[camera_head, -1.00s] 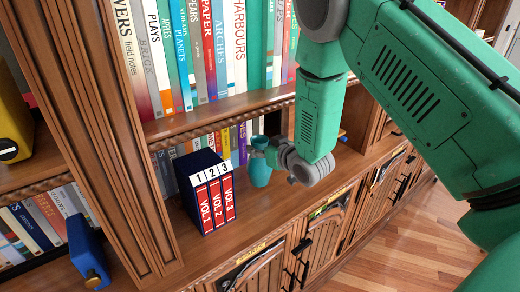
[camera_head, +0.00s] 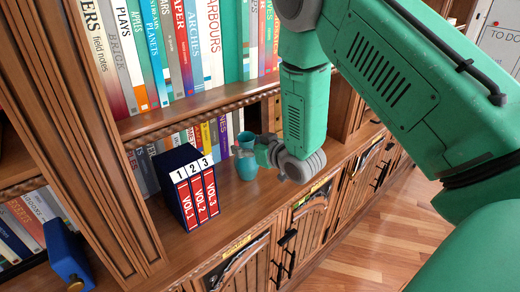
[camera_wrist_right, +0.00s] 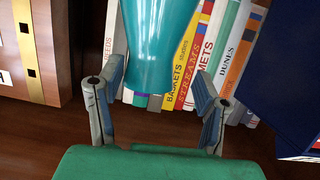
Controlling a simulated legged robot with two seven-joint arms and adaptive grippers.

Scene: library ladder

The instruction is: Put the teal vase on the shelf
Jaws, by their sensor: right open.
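The teal vase (camera_head: 247,168) stands upright on the wooden ledge in the lower bay, just right of the boxed volumes. My right gripper (camera_head: 259,150) is at the vase's neck and hides part of it. In the right wrist view the vase (camera_wrist_right: 160,40) lies between the two spread fingers of the right gripper (camera_wrist_right: 161,75), with gaps at both sides. The gripper is open and holds nothing. The shelf (camera_head: 200,103) above the ledge carries a row of books. My left gripper is out of view.
The dark blue case of three red volumes (camera_head: 190,190) stands left of the vase. Books line the back behind it. A blue object (camera_head: 67,255) is at the lower left. The ledge's front strip (camera_head: 235,222) is clear, above cabinet doors (camera_head: 312,225).

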